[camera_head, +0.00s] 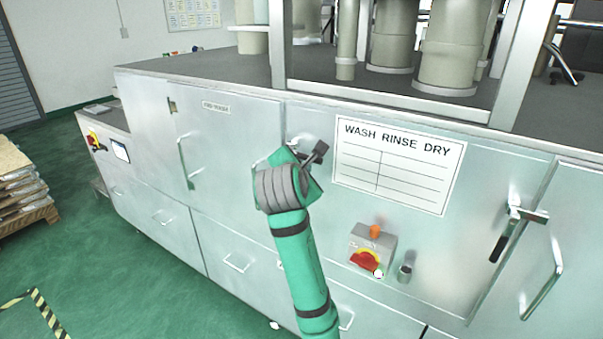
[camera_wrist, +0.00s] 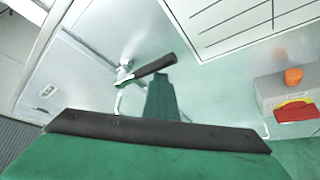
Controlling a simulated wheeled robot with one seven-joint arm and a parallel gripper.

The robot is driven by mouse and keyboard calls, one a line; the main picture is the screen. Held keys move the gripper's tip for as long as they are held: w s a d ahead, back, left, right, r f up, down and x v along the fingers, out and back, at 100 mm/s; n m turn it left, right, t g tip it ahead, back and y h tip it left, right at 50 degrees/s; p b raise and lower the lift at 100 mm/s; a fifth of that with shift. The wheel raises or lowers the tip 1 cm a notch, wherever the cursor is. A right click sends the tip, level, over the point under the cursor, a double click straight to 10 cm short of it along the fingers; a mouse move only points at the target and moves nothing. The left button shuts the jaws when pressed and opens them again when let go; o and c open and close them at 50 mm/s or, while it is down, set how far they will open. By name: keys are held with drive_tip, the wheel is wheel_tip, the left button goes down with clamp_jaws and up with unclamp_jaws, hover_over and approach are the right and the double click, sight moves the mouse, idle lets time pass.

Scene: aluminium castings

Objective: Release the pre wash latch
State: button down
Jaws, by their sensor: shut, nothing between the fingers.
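The pre wash door (camera_head: 222,135) is a steel panel with a small label and a bar handle on its left. Its latch lies around the door's right edge, mostly hidden in the head view by my gripper (camera_head: 288,170). The wrist view shows the latch (camera_wrist: 155,66) clearly: a black lever on a bright metal pivot, pointing right and slightly up towards the chart. My gripper's dark edge and green housing (camera_wrist: 160,130) fill the bottom of that view. Contact cannot be told.
A wash rinse dry chart (camera_head: 398,165) is right of the latch. Below it is a control box (camera_head: 372,248) with a red switch and orange button. Another latch (camera_head: 505,235) hangs down on the right door.

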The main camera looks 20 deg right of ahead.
drive_tip(key=shift+w+a+r, duration=0.1)
drive_tip(key=shift+a+r, duration=0.05)
drive_tip(key=shift+r, duration=0.65)
wheel_tip(320, 180, down, 4)
drive_tip(key=s+a, duration=0.1)
drive_tip(key=s+a+r, duration=0.3)
drive_tip(key=s+a, duration=0.2)
drive_tip(key=a, duration=0.1)
drive_tip(key=shift+a+r, duration=0.15)
drive_tip(key=shift+r, duration=0.2)
